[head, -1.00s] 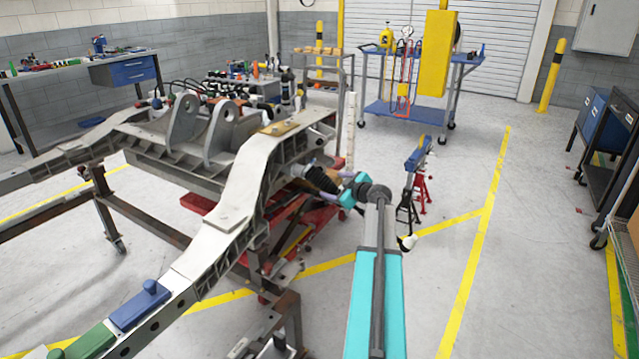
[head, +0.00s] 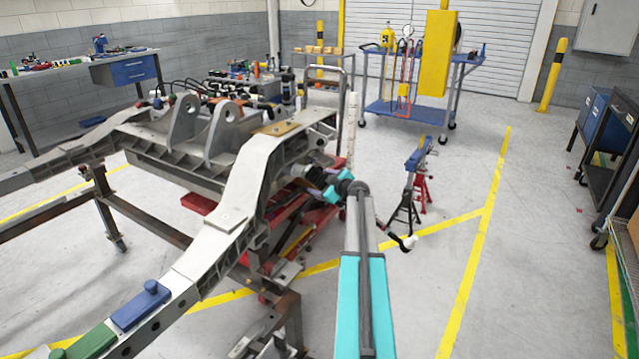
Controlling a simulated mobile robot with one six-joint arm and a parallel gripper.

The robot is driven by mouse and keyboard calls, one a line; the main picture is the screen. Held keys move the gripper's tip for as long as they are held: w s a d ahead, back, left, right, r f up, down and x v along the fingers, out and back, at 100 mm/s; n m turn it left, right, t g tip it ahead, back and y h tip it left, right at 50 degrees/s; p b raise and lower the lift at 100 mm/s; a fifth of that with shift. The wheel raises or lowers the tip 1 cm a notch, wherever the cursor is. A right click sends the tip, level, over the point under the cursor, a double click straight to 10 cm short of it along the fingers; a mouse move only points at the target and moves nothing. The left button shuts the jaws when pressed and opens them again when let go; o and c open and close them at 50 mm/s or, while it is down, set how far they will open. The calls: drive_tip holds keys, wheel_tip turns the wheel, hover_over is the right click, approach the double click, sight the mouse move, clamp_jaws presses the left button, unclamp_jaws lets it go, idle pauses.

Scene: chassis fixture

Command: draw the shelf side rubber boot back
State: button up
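The grey chassis frame (head: 240,190) fills the left and middle of the head view. A light rod end (head: 310,171) sticks out from its right side, with the dark rubber boot (head: 325,177) beside it. My gripper (head: 333,184), with teal fingers, is at the boot, coming from the right. The fingers cover much of the boot. They seem to lie on either side of it, but I cannot tell whether they touch or grip it. No second boot shows clearly.
Red equipment (head: 290,215) stands under the chassis, close below my gripper. A stand with a blue top (head: 415,157) is to the right. A blue cart (head: 400,110) and a shelf rack (head: 325,60) are behind.

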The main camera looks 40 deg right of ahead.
drive_tip(key=shift+w+d+f, duration=0.1)
drive_tip(key=shift+w+f, duration=0.15)
drive_tip(key=shift+w, duration=0.45)
drive_tip(key=shift+c, duration=0.4)
drive_tip(key=c, duration=1.4)
drive_tip(key=shift+f, duration=0.1)
